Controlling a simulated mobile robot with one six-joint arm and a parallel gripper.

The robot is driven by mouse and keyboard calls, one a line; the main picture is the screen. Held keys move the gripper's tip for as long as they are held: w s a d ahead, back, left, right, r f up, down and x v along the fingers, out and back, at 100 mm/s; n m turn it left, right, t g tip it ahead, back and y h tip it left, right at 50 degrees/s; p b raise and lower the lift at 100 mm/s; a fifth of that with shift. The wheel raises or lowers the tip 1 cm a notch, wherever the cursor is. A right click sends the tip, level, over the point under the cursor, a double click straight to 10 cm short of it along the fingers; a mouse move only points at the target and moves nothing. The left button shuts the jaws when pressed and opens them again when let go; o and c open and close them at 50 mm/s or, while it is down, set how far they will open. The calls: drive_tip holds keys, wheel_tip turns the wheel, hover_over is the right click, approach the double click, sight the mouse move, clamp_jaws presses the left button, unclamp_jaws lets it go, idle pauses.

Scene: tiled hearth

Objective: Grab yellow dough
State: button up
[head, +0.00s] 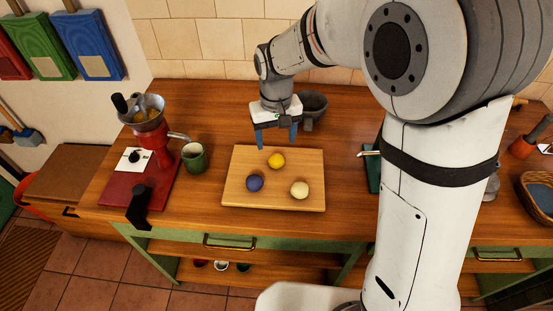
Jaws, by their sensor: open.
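The yellow dough (277,160) is a small ball near the back middle of a wooden board (235,188) on the counter. A dark blue ball (255,183) lies in front of it to the left, and a cream ball (299,189) lies in front of it to the right. My gripper (276,143) points down with its two blue fingers apart and nothing between them. In the head view it shows just behind the yellow dough and above it; the exact height cannot be told.
A red grinder (153,143) stands on the left, with a green mug (194,157) beside the board. A dark bowl (312,104) sits behind my gripper. A dark green object (373,172) lies right of the board, partly hidden by my arm. The counter in front of the board is clear.

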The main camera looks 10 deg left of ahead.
sight(276, 164)
wheel_tip(276, 164, down, 7)
drive_tip(key=shift+f+p, duration=0.15)
drive_tip(key=shift+p, duration=0.45)
drive_tip(key=shift+c, duration=0.2)
drive_tip(key=c, duration=1)
